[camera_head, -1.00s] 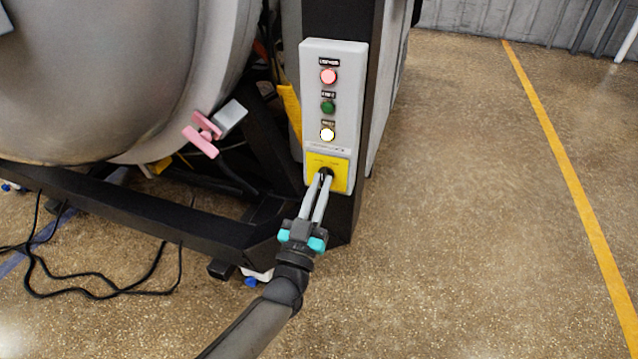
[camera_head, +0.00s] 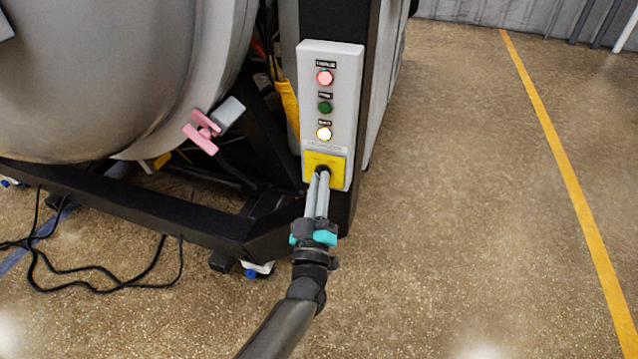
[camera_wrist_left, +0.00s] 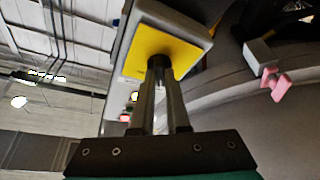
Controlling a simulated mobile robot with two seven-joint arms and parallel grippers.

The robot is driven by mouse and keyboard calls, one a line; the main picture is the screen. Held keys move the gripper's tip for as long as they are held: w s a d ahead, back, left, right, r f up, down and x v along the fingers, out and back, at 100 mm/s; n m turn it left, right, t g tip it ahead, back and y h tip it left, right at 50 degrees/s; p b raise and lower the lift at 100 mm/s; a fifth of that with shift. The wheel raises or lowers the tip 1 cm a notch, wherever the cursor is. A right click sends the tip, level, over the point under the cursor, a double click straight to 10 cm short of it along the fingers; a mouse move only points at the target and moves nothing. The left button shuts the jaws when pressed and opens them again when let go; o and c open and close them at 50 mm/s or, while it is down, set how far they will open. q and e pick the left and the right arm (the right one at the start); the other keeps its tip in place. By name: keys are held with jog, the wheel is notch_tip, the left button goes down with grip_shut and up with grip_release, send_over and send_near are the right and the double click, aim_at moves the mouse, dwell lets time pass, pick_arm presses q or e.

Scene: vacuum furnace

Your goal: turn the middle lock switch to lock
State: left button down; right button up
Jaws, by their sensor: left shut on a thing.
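The lock switch is a small black knob (camera_wrist_left: 159,62) on a yellow plate (camera_head: 338,165) at the bottom of a grey control panel (camera_head: 341,100). My left gripper (camera_head: 322,175) reaches up to it from below, its two grey fingers shut on the knob. In the left wrist view the fingers (camera_wrist_left: 161,80) close around the knob from both sides. The fingers hide most of the knob in the head view, so its turned position is hard to read. My right gripper is not in view.
Above the switch, the panel has a lit red button (camera_head: 325,78), a green button (camera_head: 325,107) and a lit yellowish-white button (camera_head: 324,133). A pink handle (camera_head: 202,132) sits on the furnace body (camera_head: 100,70) to the left. The floor right of the panel is clear.

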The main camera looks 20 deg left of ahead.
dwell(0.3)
pick_arm(q)
jog(key=c, duration=0.9)
grip_release()
jog(key=shift+s, duration=0.15)
jog(key=p+v, duration=0.2)
jog(key=v, duration=1.3)
jog(key=shift+p, duration=0.35)
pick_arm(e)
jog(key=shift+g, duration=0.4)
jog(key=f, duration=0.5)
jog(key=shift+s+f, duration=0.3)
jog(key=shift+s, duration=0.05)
pick_arm(q)
jog(key=shift+f, duration=0.15)
